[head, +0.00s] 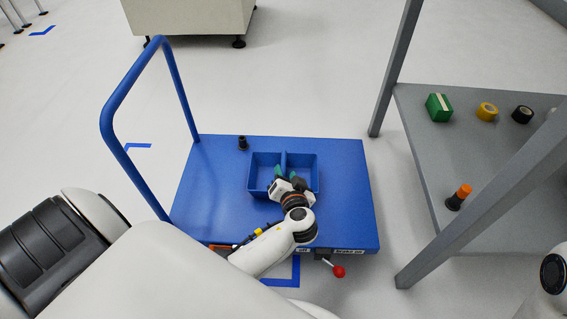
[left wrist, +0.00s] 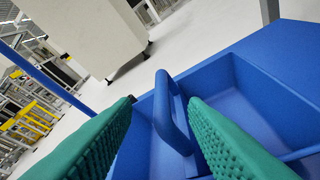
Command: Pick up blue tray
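The blue tray (head: 305,162) has two compartments and sits on the deck of a blue trolley. A raised handle on its middle divider shows in the left wrist view (left wrist: 172,118). My left gripper (head: 286,175) is over the near part of the tray at the divider. In the left wrist view its green fingers (left wrist: 163,100) are apart, one on each side of the handle, with a gap to it. The gripper and wrist hide part of the tray's near side in the head view. My right gripper is not in view.
The blue trolley (head: 345,205) has a push bar (head: 135,75) at its left. A small black part (head: 242,143) stands behind the tray's left. A grey shelf (head: 425,160) at the right holds a green box (head: 439,107), tape rolls (head: 487,112) and an orange-topped part (head: 459,197).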

